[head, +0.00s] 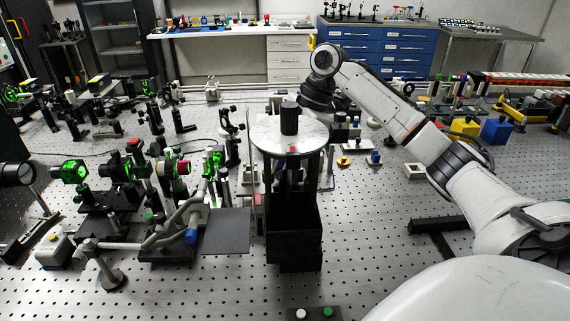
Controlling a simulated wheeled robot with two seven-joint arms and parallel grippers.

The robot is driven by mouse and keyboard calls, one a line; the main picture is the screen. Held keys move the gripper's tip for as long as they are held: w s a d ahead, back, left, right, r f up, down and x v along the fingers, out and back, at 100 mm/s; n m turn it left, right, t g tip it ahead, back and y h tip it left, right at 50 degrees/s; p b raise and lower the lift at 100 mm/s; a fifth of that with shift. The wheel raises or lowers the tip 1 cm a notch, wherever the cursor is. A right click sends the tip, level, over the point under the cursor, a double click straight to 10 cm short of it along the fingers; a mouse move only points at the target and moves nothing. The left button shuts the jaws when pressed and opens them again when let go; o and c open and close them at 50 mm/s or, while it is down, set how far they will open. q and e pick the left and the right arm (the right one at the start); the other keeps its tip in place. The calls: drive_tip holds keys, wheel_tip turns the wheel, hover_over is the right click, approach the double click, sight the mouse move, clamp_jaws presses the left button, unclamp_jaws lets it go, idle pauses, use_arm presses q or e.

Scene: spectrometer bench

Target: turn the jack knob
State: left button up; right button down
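A dark stand with a round pale top plate (270,139) stands upright on the bench, and it appears to be the jack. A black cylinder (290,117) stands on the plate, and a small red part (293,150) shows at the plate's front edge. I cannot tell for sure which part is the jack knob. My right arm comes in from the right and bends down behind the plate. The dark end of my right gripper (317,98) shows just beyond the plate's back right edge. Its fingers are hidden, so its opening does not show. My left gripper is not in view.
Many optical mounts with green-lit parts (72,172) crowd the bench on the left. A flat dark plate (226,231) lies left of the stand. A yellow block (464,127) and a blue block (495,131) stand at the right. The perforated bench right of the stand is mostly clear.

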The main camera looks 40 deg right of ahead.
drive_tip(key=shift+s+m+t+h, duration=0.15)
drive_tip(key=shift+m+t+h, duration=0.25)
drive_tip(key=shift+m, duration=1.2)
drive_tip(key=shift+a+f, duration=0.1)
drive_tip(key=c, duration=1.6)
unclamp_jaws()
drive_tip(key=shift+o, duration=0.2)
drive_tip(key=v, duration=1)
drive_tip(key=shift+s, duration=0.15)
